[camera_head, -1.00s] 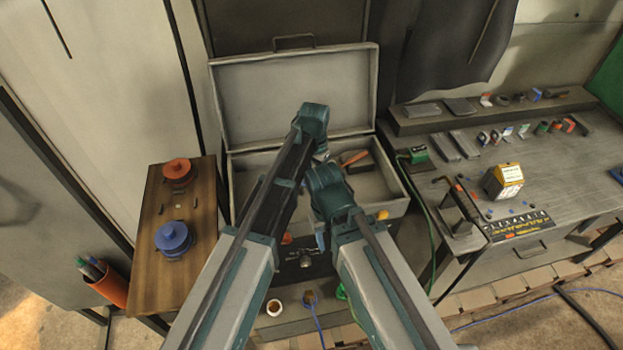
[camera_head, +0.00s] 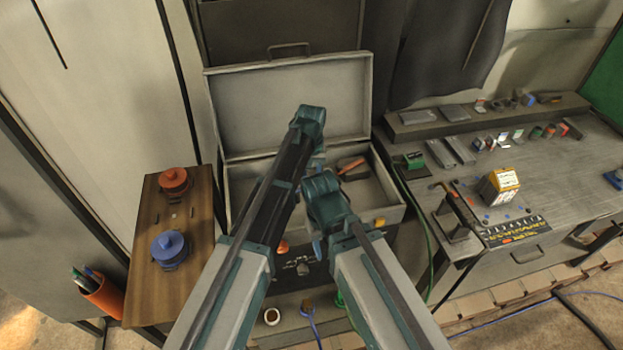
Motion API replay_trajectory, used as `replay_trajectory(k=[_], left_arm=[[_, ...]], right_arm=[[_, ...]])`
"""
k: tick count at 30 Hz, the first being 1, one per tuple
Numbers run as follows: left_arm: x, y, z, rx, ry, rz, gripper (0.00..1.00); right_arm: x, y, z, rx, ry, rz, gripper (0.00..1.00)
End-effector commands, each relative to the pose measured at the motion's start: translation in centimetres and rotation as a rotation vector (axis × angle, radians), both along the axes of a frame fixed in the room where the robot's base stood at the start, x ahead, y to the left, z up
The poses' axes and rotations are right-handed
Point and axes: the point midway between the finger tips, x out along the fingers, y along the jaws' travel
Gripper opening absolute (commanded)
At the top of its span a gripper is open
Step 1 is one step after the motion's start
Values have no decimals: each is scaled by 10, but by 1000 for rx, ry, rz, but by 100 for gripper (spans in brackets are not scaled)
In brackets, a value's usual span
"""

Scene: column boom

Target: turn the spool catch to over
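An orange-red spool (camera_head: 174,181) and a blue spool (camera_head: 170,249) stand on the wooden side table at the left, orange behind blue. Small pieces (camera_head: 173,215) lie or are fixed between them. I cannot tell which part is the spool catch or how it is turned. My two arms reach up the middle of the view, in front of the open chest, and bend at their teal joints. Both grippers are hidden behind my arms, so their fingers do not show. Neither arm is over the spool table.
The open grey chest (camera_head: 212,110) holds a tool with an orange-brown handle (camera_head: 350,165). An orange cup of pens (camera_head: 104,296) is at the wooden table's (camera_head: 198,205) near left corner. A workbench (camera_head: 580,185) with a yellow-topped box (camera_head: 500,187) is at right. A green cable hangs between chest and bench.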

Motion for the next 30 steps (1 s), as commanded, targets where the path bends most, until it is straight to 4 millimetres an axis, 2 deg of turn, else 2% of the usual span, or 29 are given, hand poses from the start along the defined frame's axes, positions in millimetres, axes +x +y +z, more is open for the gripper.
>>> replay_trajectory(k=[15, 16, 20, 30], left_arm=[[1, 0, 0, 0, 0, 17, 0], [1, 0, 0, 0, 0, 17, 41], [1, 0, 0, 0, 0, 16, 65], [1, 0, 1, 0, 0, 15, 66]], right_arm=[[0, 0, 0, 0, 0, 0, 50], [0, 0, 0, 0, 0, 0, 50], [0, 0, 0, 0, 0, 0, 50], [0, 0, 1, 0, 0, 0, 50]])
